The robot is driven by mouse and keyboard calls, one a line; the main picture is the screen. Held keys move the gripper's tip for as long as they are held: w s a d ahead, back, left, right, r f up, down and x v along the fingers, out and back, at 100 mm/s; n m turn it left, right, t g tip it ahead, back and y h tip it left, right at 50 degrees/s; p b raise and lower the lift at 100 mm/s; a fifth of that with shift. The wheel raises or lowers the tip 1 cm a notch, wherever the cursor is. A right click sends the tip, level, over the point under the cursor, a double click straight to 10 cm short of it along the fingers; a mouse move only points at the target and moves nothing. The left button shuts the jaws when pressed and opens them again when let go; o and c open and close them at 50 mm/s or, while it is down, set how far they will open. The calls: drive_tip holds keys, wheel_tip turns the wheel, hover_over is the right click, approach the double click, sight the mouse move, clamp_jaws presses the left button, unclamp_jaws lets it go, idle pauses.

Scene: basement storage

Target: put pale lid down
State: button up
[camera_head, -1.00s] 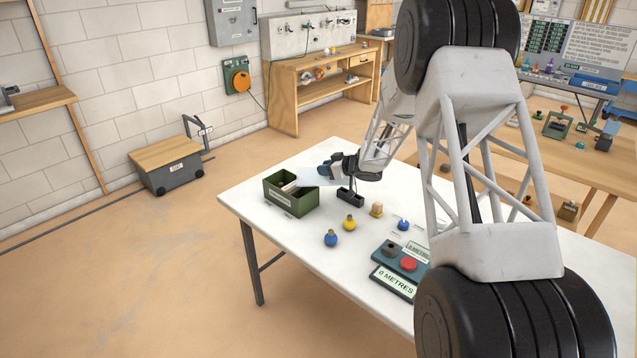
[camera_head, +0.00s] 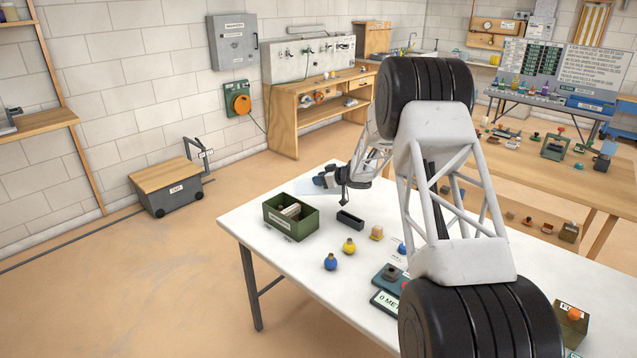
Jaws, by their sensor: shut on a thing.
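The pale lid (camera_head: 308,188) is a thin, flat, see-through sheet above the far left edge of the white table. My gripper (camera_head: 328,179) is at its right end and shut on it. The fingertips are small and dark, so the exact grip is hard to see. The lid is held up in the air, beyond the green box (camera_head: 296,229), and does not touch it. The green box stands open at the table's left end, with a few pale and dark things inside.
On the white table (camera_head: 285,262) stand a black tray (camera_head: 350,220), a yellow bulb (camera_head: 349,246), a blue bulb (camera_head: 330,263) and a wooden block (camera_head: 376,233). A metre display (camera_head: 384,302) lies further right. The table's front left is clear. My arm hides the table's right part.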

drive_tip(key=shift+w+a+f, duration=0.1)
drive_tip(key=shift+w+a, duration=0.05)
drive_tip(key=shift+w, duration=1.1)
drive_tip(key=shift+w+a+f, duration=0.1)
drive_tip(key=shift+w, duration=1.15)
drive_tip(key=shift+f, duration=0.1)
drive_tip(key=shift+f, duration=1.65)
drive_tip(key=shift+f, duration=0.15)
drive_tip(key=o, duration=0.9)
drive_tip(key=shift+o, duration=0.2)
